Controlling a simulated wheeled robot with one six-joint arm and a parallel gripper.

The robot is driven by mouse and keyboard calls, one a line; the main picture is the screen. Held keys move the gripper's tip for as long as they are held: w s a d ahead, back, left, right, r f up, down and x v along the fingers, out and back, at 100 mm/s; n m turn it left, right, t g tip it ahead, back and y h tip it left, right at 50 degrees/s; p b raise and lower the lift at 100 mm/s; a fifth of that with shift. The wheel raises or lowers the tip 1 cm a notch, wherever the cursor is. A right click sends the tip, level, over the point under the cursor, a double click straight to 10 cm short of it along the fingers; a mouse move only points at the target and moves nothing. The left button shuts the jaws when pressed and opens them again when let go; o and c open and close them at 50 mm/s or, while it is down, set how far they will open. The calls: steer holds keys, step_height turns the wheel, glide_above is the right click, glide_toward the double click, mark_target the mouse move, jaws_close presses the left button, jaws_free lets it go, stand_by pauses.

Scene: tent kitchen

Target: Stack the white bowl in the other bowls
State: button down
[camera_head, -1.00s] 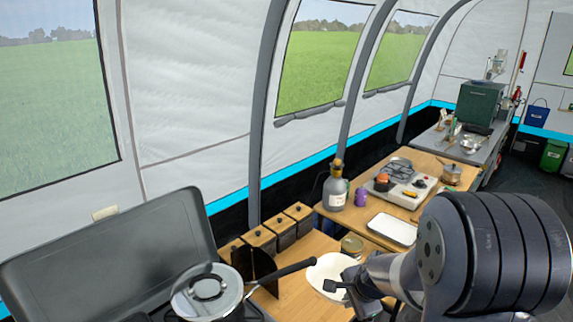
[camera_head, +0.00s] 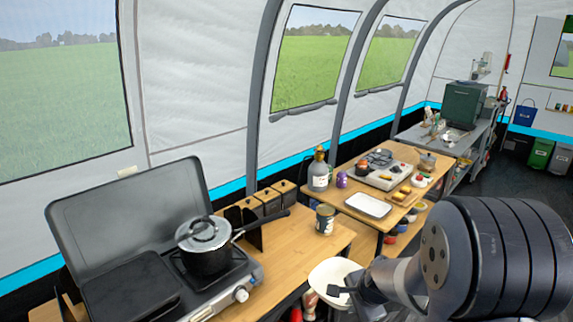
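The white bowl (camera_head: 327,272) is in front of me, past the front edge of the near wooden table. My gripper (camera_head: 341,291) is at the bowl's near rim, with its dark fingers shut on it. The bowl hangs slightly tilted and appears empty. Several coloured bowls (camera_head: 390,239), red and blue among them, show on a low shelf under the farther wooden table. My arm partly hides that area, so I cannot tell exactly how they are stacked.
A camp stove (camera_head: 213,283) with a lidded pot (camera_head: 206,258) stands at left. A jar (camera_head: 325,219) is on the near table (camera_head: 285,243). Dark floor is open at right.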

steer(key=shift+w+a+f+n, duration=0.15)
steer(key=shift+w+f+n, duration=0.15)
steer(key=shift+w+f, duration=0.1)
steer(key=shift+s+f+n+y, duration=0.15)
steer(key=shift+n+y, duration=0.15)
step_height(320, 180, down, 8)
steer(key=s+a+n+g+y+b, duration=0.1)
steer(key=n+g, duration=0.3)
steer(key=n, duration=0.9)
steer(key=shift+g+y, duration=0.4)
steer(key=shift+y, duration=0.5)
